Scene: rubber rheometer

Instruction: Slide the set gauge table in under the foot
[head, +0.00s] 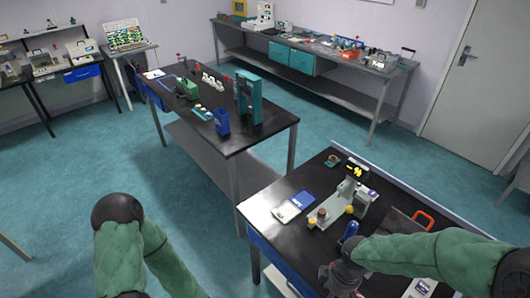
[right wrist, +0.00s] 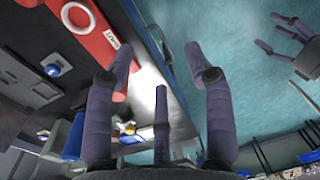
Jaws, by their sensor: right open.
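A small gauge with a dark display showing yellow figures (head: 355,172) stands on the near right bench. A pale flat base or table (head: 328,212) with small brown and orange pieces lies at its front left. The foot is too small to make out, so I cannot tell how the table sits against it. My right gripper (head: 340,279) is in front of the gauge, low near the bench's front edge; its fingers (right wrist: 160,65) are spread and empty in the right wrist view. My left gripper (right wrist: 290,42) shows there at the upper right, fingers apart; the head view cuts it off.
A blue-and-white item (head: 294,206) lies left of the gauge. A blue upright piece (head: 350,230) and a red-orange handle (head: 424,218) are close to my right arm. Another bench (head: 232,137) with a teal frame (head: 249,98) stands behind, across a floor gap.

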